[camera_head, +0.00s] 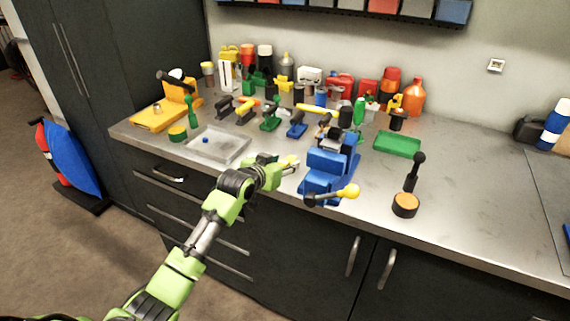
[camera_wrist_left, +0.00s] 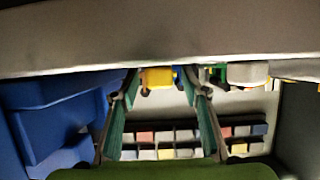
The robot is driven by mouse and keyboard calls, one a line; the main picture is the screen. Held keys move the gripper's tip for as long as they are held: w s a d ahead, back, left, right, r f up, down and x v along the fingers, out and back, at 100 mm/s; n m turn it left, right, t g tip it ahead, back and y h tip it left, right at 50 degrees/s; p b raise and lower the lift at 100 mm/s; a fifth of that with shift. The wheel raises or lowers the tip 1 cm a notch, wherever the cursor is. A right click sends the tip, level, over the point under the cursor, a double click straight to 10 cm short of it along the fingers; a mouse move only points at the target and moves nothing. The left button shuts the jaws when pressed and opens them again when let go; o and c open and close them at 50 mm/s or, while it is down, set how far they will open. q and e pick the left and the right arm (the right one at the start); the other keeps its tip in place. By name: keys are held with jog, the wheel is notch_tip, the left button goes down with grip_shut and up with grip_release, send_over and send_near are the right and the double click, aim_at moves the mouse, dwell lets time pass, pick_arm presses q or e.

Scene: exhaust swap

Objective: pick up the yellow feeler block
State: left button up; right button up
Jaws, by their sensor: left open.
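The yellow feeler block (camera_head: 292,160) is a small yellow piece at the front of the bench, left of the blue vise (camera_head: 325,165), partly hidden by my gripper. My left gripper (camera_head: 284,163) reaches over the front edge of the bench to it. In the left wrist view, which looks upside down, the yellow block (camera_wrist_left: 158,77) shows between the tips of the two fingers of my open left gripper (camera_wrist_left: 160,88). I cannot tell whether the fingers touch it. My right gripper is not in view.
The blue vise with its yellow-knobbed handle (camera_head: 348,191) stands close to the right of my left gripper. A grey tray (camera_head: 232,157) lies to the left. Several tools and bottles crowd the back.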

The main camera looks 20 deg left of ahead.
pick_arm(q)
jog(key=c, duration=1.1)
jog(key=shift+r, duration=0.15)
